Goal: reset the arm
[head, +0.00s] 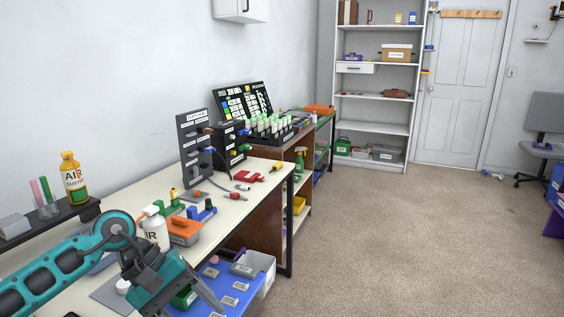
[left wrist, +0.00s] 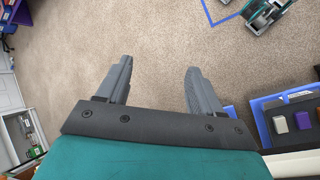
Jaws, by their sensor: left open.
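My left arm (head: 45,283) comes in from the lower left in the head view. Its left gripper (head: 188,300) hangs over the front edge of the workbench, near the blue lower shelf. In the left wrist view the left gripper (left wrist: 158,70) has its two grey fingers spread wide apart. Nothing is between them, and carpet shows behind. My right gripper is not seen in the head view.
The workbench (head: 130,193) holds a white spray bottle (head: 154,228), an orange-topped grey box (head: 185,230) and a black panel (head: 194,150). A blue shelf (head: 215,277) with small labelled parts lies below. Carpet (head: 400,250) is clear to the right.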

